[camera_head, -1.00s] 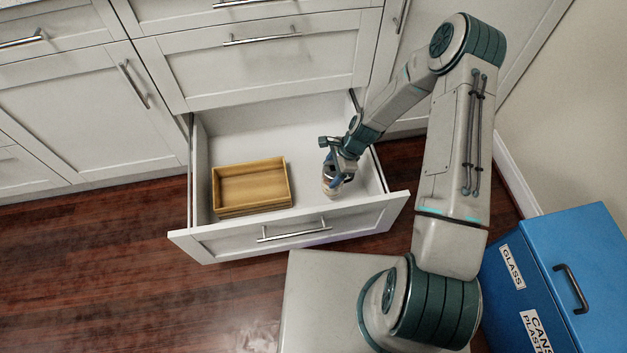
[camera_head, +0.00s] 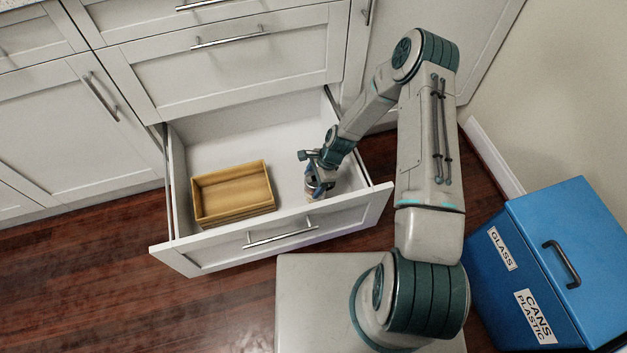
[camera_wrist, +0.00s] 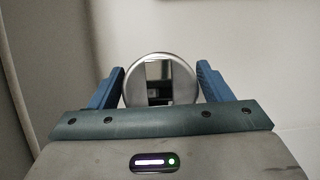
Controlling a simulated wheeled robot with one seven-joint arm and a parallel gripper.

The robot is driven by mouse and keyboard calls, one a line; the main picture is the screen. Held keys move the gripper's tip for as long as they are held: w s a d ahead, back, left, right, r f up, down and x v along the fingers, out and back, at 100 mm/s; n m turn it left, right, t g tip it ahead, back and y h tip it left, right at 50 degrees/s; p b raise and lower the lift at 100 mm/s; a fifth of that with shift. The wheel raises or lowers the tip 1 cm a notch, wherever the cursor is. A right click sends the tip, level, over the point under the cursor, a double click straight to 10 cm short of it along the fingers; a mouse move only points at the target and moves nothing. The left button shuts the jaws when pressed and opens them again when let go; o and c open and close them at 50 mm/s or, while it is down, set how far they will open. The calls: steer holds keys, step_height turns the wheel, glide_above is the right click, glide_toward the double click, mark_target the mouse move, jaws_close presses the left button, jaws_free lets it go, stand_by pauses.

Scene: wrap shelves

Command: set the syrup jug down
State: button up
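The syrup jug (camera_head: 311,195) is small in the head view, inside the open drawer (camera_head: 198,145), right of the wooden box. My gripper (camera_head: 318,180) is over it and hides much of its upper part. In the wrist view the jug's round, shiny metal lid (camera_wrist: 160,80) sits between the two blue fingers of my gripper (camera_wrist: 160,85), which close in on both its sides. The jug looks upright. I cannot tell whether its base touches the drawer floor.
A wooden box (camera_head: 232,192) stands in the left part of the drawer and looks empty. The drawer front (camera_head: 280,236) rises close in front of the jug. Drawer floor is free behind the jug and box. A blue recycling bin (camera_head: 540,260) stands at the right.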

steer(key=shift+o, duration=0.8)
steer(key=shift+r, duration=0.3)
steer(key=s+d+r+n+h+p, duration=0.1)
steer(key=d+r+n, duration=0.2)
steer(key=r, duration=0.7)
steer(key=s+d+r+n+t+h+p, duration=0.15)
steer(key=d+r, duration=0.25)
steer(key=r, duration=0.7)
steer(key=d+r+n+g+p, duration=0.1)
steer(key=d+r+n, duration=0.2)
steer(key=r, duration=0.7)
steer(key=s+d+r+n+t+h, duration=0.1)
steer(key=s+d+r+n, duration=0.1)
steer(key=s+r, duration=0.5)
steer(key=s+d+r+n+t, duration=0.1)
steer(key=s+d+r+n, duration=0.1)
steer(key=s+r+n, duration=0.3)
steer(key=s+r, duration=0.3)
steer(key=s, duration=0.1)
steer(key=shift+d+r+h, duration=0.25)
steer(key=shift+r+h, duration=0.05)
steer(key=shift+h, duration=0.05)
